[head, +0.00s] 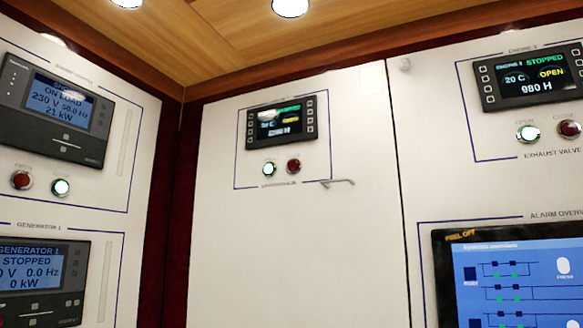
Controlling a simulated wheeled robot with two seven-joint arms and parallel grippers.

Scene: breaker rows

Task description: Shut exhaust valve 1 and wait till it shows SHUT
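Neither gripper is in view. A small engine display (280,121) is on the middle white panel, with a yellow word and a "20 C" reading; its engine number is too small to read. Below it are a lit white-green button (269,169) and a dark red button (293,165); the label under them is unreadable. On the right panel, another engine display (530,76) shows STOPPED, 20 C, OPEN in yellow and 980 H. Below it are a lit OPEN button (527,132) and a red CLOSE button (569,128), labelled EXHAUST VALVE, its number cut off.
On the left wall, a generator unit (58,104) reads ON LOAD, above a red button (21,180) and a lit button (61,187). Below, the Generator 1 unit (40,280) reads STOPPED. A handle (338,183) protrudes from the middle panel. An alarm overview screen (515,280) is at lower right.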

